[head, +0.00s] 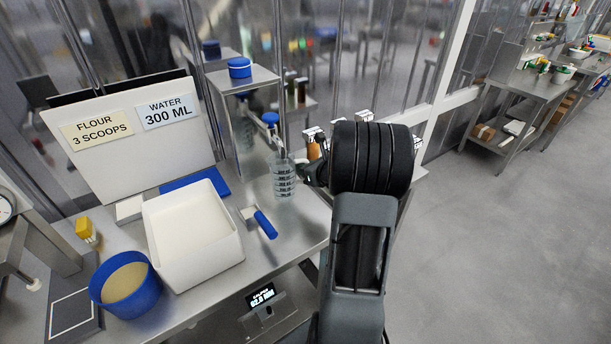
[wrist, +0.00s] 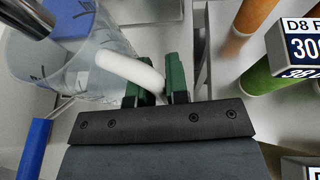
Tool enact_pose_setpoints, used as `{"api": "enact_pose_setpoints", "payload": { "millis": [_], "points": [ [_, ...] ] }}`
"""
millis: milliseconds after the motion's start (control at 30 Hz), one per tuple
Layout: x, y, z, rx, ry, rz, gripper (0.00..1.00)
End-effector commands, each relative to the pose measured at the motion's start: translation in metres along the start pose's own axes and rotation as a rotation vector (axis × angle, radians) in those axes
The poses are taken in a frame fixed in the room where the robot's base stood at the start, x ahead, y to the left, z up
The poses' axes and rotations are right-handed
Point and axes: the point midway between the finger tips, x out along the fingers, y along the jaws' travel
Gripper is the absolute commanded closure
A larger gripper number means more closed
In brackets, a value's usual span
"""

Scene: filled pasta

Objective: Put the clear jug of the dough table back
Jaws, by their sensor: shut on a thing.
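The clear jug (head: 284,180) with dark level marks stands upright at the right part of the steel dough table (head: 285,228), behind the blue-handled scraper. In the wrist view the jug (wrist: 100,75) fills the upper left, with its whitish handle (wrist: 130,72) reaching between my green fingers. My gripper (head: 312,173) is at the jug's right side, partly hidden by my arm. In the wrist view my gripper (wrist: 160,85) is shut on the handle. I cannot tell whether the jug's base touches the table.
A white tub (head: 193,235), a blue bowl (head: 126,285) and a blue-handled scraper (head: 262,224) are on the table. A steel shelf (head: 243,80) stands behind the jug. Orange and green cylinders (wrist: 270,70) with labels stand close to the right of my fingers.

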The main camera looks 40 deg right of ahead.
Motion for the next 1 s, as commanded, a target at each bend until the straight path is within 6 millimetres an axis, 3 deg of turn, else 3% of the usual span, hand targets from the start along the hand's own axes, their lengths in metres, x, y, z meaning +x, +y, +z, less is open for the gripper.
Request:
{"api": "enact_pose_setpoints", "payload": {
  "millis": [300,767,800,1000],
  "points": [
    [0.012,0.000,-0.030,0.001,0.001,0.001,1.00],
    [0.014,0.000,-0.036,-0.001,0.000,0.000,1.00],
    [0.014,0.000,-0.035,-0.001,0.001,0.000,0.83],
    [0.014,0.000,-0.035,0.000,0.001,0.000,0.64]
  ]
}}
